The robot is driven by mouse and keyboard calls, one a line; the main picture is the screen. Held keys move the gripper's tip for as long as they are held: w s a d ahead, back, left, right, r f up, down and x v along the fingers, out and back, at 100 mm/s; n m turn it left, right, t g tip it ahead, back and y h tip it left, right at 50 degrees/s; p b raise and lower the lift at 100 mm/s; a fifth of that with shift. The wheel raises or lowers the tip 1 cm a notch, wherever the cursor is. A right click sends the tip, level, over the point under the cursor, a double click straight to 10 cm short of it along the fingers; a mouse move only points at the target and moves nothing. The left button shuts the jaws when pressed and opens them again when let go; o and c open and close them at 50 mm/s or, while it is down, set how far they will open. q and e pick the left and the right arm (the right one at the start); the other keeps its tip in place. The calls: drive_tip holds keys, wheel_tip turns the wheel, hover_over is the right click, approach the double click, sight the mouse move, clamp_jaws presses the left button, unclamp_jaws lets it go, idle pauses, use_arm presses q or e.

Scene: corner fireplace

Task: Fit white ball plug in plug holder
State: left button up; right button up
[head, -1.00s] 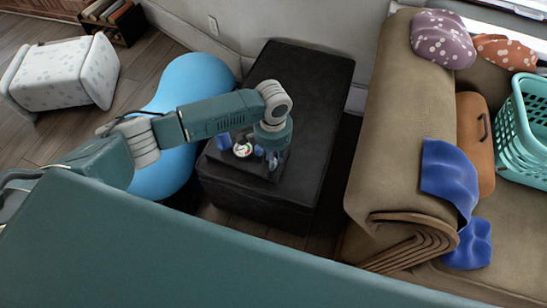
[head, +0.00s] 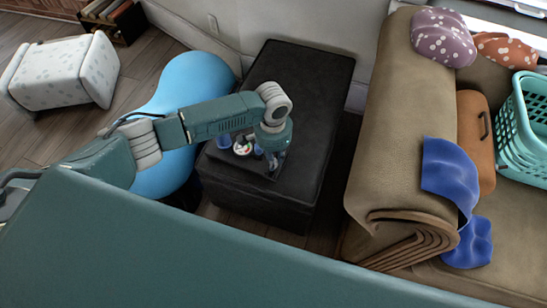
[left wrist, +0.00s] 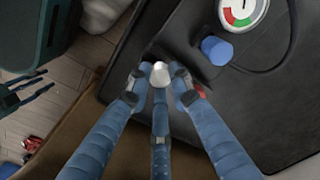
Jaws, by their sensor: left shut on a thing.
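The white ball plug (left wrist: 161,74) shows as a small white rounded piece between the blue fingertips of my left gripper (left wrist: 160,82) in the left wrist view. The gripper is shut on it. In the head view my left gripper (head: 272,165) points down over the front part of the black ottoman, and the plug cannot be made out there. A short blue cylinder (left wrist: 216,50) stands on the black surface, apart from the fingertips; I cannot tell whether it is the plug holder.
A white round gauge (head: 242,149) with red and green marks stands beside the gripper on the black ottoman (head: 310,85). A dark hose (left wrist: 291,35) curves near it. A large blue peanut-shaped ball (head: 195,80) is left of the ottoman. A brown sofa (head: 400,110) stands right.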

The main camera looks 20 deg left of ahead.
use_arm(q)
drive_tip(key=shift+f, duration=0.75)
use_arm(e)
drive_tip(key=shift+s+r, duration=0.15)
drive_tip(key=shift+r, duration=0.05)
use_arm(q)
drive_tip(key=o, duration=1)
drive_tip(key=shift+c, duration=0.2)
use_arm(e)
drive_tip(key=shift+a, duration=0.1)
use_arm(q)
drive_tip(key=shift+r, duration=0.25)
wheel_tip(320, 180, up, 6)
drive_tip(key=shift+r, duration=0.7)
use_arm(e)
drive_tip(key=shift+s+a+f, duration=0.1)
drive_tip(key=shift+s+a, duration=0.2)
drive_tip(key=shift+s, duration=0.3)
drive_tip(key=shift+w, duration=0.15)
